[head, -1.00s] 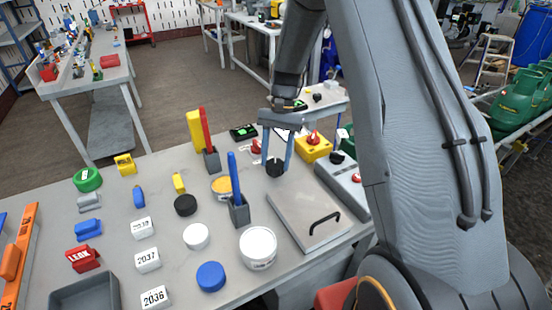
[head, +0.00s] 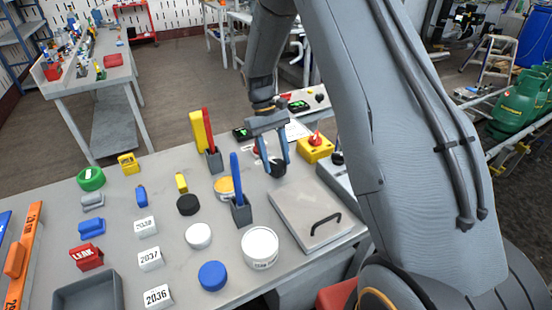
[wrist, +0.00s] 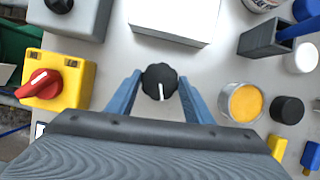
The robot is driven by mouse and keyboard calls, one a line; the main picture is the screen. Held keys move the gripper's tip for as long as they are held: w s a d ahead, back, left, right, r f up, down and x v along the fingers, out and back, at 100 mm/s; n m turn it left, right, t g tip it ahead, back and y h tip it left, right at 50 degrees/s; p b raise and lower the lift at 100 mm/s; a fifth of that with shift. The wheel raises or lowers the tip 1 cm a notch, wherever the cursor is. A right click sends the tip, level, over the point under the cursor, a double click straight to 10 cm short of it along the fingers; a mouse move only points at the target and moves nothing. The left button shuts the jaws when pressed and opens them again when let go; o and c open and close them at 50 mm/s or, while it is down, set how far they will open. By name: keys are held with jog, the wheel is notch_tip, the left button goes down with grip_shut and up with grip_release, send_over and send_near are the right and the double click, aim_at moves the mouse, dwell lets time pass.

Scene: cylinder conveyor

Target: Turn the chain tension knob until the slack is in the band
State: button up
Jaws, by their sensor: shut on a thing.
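The black tension knob (head: 277,170) stands on the grey table between the fingers of my gripper (head: 274,162). In the wrist view the round ribbed knob (wrist: 159,77) has a white pointer line towards the bottom of the picture, slightly right. The blue fingers of my gripper (wrist: 161,92) lie on its left and right sides, shut on it. The knob's foot is hidden in the head view. I cannot make out a chain or a slack band in either view.
A yellow box with a red rotary switch (head: 316,147) stands right of the knob. A grey lidded plate with a black handle (head: 300,222) lies in front. A yellow-topped tin (head: 224,188) and a pen holder (head: 240,210) stand to the left. Small green displays (head: 300,106) are behind.

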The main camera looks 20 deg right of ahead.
jog(key=shift+n+h, duration=0.3)
jog(key=shift+n, duration=0.6)
jog(key=o, duration=1)
jog(key=shift+o, duration=0.2)
jog(key=b+v, duration=0.2)
jog(key=v, duration=0.5)
jog(key=shift+a+r, duration=0.15)
jog(key=shift+r, duration=0.2)
